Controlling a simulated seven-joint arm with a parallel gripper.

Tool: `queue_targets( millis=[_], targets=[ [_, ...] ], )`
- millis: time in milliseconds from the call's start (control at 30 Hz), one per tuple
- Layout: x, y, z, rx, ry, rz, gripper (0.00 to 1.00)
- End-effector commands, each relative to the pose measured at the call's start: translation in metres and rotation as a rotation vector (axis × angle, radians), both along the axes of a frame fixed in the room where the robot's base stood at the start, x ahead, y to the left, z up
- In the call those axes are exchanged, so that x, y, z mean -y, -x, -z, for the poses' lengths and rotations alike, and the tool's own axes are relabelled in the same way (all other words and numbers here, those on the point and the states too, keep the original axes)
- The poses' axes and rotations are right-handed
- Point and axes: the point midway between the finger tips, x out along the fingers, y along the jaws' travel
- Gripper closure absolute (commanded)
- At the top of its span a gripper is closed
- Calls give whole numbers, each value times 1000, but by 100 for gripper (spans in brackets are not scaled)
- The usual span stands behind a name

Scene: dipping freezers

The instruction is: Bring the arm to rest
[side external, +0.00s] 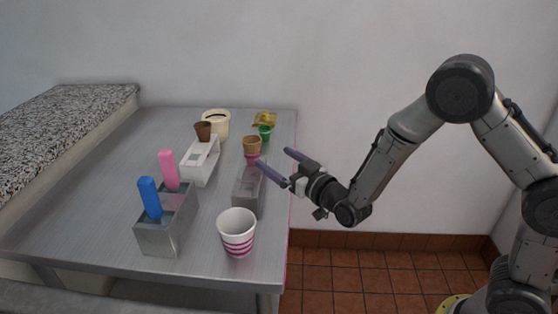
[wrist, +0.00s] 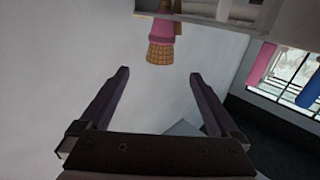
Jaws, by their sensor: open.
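My gripper (side external: 271,157) is open and empty at the right edge of the metal table (side external: 110,190), its two dark fingers spread and pointing left over the table. The fingers also show in the wrist view (wrist: 160,73), with nothing between them. A tan waffle cone with a pink part (side external: 252,146) stands just beyond the fingertips in the side view. In the wrist view the cone (wrist: 160,52) lies ahead of the fingers, apart from them. A grey metal box (side external: 247,190) sits below the fingers, partly hidden by one of them.
A metal bin (side external: 160,238) holds blue (side external: 150,198) and pink (side external: 168,168) handles. A striped paper cup (side external: 237,233) stands near the front edge. A white holder (side external: 200,160), brown cup (side external: 203,131), cream tub (side external: 216,124), green cup (side external: 265,132) and yellow packet (side external: 264,119) stand farther back.

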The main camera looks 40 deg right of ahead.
Motion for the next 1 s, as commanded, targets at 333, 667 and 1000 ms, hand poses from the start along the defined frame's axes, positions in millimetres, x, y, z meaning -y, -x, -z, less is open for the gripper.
queue_targets(
  millis=[333,667,1000],
  targets=[
    [27,6,-102,181,-36,44,3],
    [53,80,-210,80,-74,15,3],
    [58,185,-183,-292,-48,-20,3]
  ],
)
